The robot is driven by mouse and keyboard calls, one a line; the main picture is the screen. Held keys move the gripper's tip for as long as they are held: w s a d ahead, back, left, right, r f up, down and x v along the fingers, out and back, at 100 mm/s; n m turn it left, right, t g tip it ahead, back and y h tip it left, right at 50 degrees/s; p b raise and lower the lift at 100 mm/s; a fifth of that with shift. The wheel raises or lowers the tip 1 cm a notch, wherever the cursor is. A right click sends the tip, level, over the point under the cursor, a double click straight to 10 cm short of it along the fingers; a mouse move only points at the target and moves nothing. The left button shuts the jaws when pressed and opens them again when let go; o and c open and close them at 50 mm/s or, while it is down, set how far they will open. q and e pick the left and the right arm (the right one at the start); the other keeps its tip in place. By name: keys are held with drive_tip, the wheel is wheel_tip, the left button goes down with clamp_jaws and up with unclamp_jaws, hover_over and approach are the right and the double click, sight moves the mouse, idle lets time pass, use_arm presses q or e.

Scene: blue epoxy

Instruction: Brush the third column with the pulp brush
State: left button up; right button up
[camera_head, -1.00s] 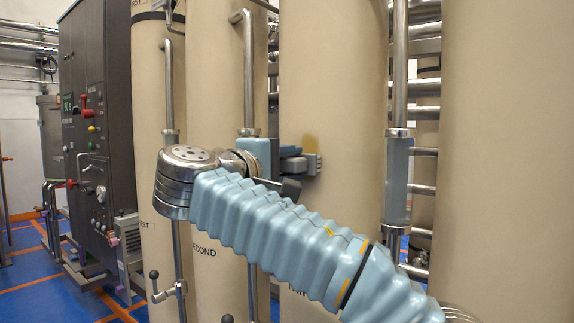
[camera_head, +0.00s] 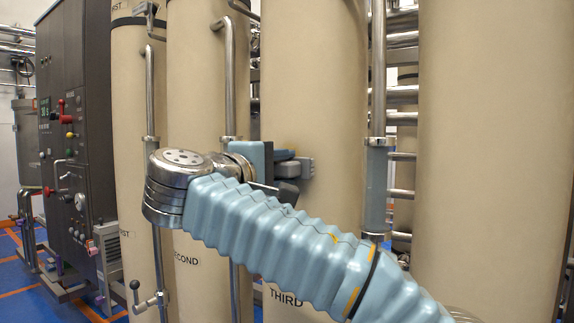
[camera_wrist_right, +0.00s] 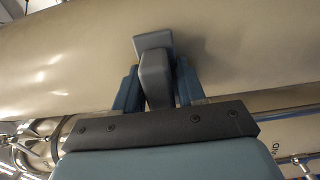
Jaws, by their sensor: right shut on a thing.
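The third column (camera_head: 312,60) is a tall beige cylinder marked THIRD near its lower part, in the middle of the head view. My right gripper (camera_head: 287,166) is at its surface, partly hidden behind my wrist. In the right wrist view my right gripper (camera_wrist_right: 158,88) is shut on the pulp brush (camera_wrist_right: 154,72), a grey block-like piece between the blue fingers. The brush head lies against or very close to the beige column; contact cannot be told for sure. The brush (camera_head: 306,168) shows only in small part in the head view. My left gripper is not in view.
The second column (camera_head: 192,80) and first column (camera_head: 130,80) stand to the left, another beige column (camera_head: 495,130) to the right. A steel pipe (camera_head: 378,70) with a blue-grey sleeve runs upright beside the third column. A dark control cabinet (camera_head: 80,130) stands far left.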

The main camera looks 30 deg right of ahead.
drive_tip(key=shift+w+a, duration=0.2)
drive_tip(key=shift+w, duration=0.4)
drive_tip(key=shift+w+a, duration=0.15)
drive_tip(key=shift+w, duration=0.4)
drive_tip(key=shift+r, duration=0.45)
drive_tip(key=shift+s+d+f+b, duration=0.1)
drive_tip(key=shift+s+d+b, duration=0.15)
drive_tip(key=shift+s, duration=0.35)
drive_tip(key=shift+s+d+b, duration=0.2)
drive_tip(key=shift+s+b, duration=0.05)
drive_tip(key=shift+s, duration=0.35)
drive_tip(key=shift+s+d, duration=0.25)
drive_tip(key=shift+s, duration=0.45)
drive_tip(key=shift+a, duration=0.1)
drive_tip(key=shift+p+v, duration=0.4)
drive_tip(key=shift+v, duration=2.55)
